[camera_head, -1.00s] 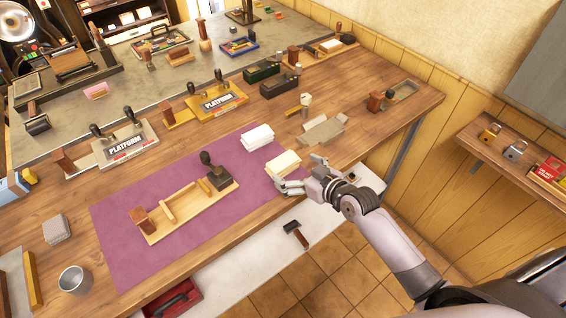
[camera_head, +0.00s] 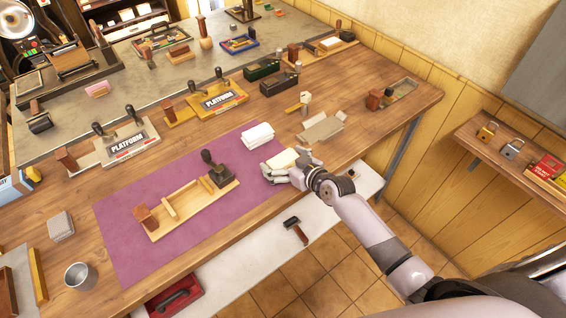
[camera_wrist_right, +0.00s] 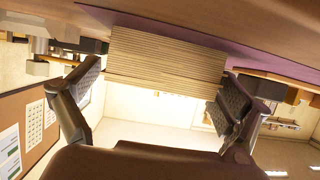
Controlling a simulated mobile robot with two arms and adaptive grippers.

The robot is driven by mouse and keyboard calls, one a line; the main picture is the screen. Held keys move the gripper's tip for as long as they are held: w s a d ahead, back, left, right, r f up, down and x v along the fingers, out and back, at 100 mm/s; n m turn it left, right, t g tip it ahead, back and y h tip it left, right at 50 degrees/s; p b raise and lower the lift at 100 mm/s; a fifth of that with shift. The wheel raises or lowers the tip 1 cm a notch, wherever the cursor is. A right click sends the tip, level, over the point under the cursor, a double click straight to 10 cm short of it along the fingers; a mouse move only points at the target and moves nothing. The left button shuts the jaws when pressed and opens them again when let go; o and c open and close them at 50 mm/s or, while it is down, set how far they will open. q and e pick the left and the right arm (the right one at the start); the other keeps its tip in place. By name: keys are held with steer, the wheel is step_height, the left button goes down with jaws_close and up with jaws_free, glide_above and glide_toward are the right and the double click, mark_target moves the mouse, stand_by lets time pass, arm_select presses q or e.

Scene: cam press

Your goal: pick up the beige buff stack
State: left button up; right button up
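The beige buff stack (camera_head: 284,158) lies on the right end of the purple mat (camera_head: 125,240), partly covered by my right gripper (camera_head: 278,174) in the head view. In the right wrist view, the layered edge of the beige buff stack (camera_wrist_right: 165,62) sits ahead of and between the two spread fingers of my right gripper (camera_wrist_right: 160,95). The left finger shows a small gap to the stack; the right finger overlaps its edge in the picture, so contact there is unclear. My left gripper is not in view.
A white stack (camera_head: 257,134) lies just behind the beige one on the mat. A wooden jig (camera_head: 190,207) with a dark-handled stamp (camera_head: 214,170) stands to the left. A hammer (camera_head: 295,230) lies on the lower shelf.

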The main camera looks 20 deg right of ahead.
steer(key=c, duration=1.1)
steer(key=shift+r, duration=0.15)
